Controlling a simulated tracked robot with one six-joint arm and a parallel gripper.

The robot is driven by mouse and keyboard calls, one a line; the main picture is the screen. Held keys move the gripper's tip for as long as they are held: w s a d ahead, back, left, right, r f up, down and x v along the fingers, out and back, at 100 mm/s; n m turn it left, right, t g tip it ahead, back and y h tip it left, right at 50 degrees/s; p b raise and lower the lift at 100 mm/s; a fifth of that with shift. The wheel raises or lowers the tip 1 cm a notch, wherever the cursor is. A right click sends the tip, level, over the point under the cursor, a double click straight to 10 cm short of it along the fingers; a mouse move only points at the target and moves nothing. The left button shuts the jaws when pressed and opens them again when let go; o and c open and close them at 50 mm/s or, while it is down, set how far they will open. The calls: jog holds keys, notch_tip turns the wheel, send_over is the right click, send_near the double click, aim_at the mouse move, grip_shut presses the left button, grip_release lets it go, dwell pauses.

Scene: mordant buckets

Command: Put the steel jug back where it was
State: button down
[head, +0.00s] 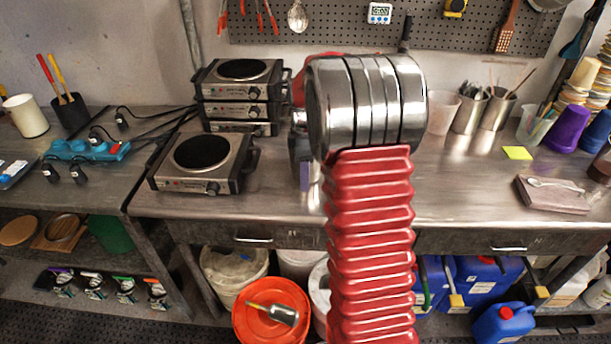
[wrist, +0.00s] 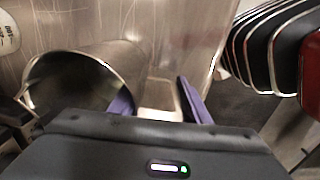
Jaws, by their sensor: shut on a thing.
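The steel jug (wrist: 85,75) shows at the left in the wrist view, tilted in the picture with its open mouth toward the lower left. My gripper (wrist: 156,95) has two purple fingers beside the jug, and it is shut on it. A pale metal part, seemingly the handle, shows between the fingers; the exact contact is partly hidden by the gripper body. In the head view my arm covers most of the gripper and jug. I cannot tell whether the jug touches the bench.
The steel bench (head: 270,200) has a single hotplate (head: 203,160) at the left and stacked hotplates (head: 240,92) behind. Utensil cups (head: 470,110) stand to the right, near a yellow note (head: 517,153) and a brown block (head: 552,195) with a spoon. The bench between is partly clear.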

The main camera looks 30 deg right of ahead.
jog(key=shift+f, duration=0.3)
jog(key=c, duration=1)
grip_release()
jog(key=shift+f, duration=0.15)
jog(key=r, duration=1.1)
jog(key=shift+s+a+r, duration=0.1)
jog(key=shift+s+r, duration=0.1)
jog(key=shift+r, duration=0.4)
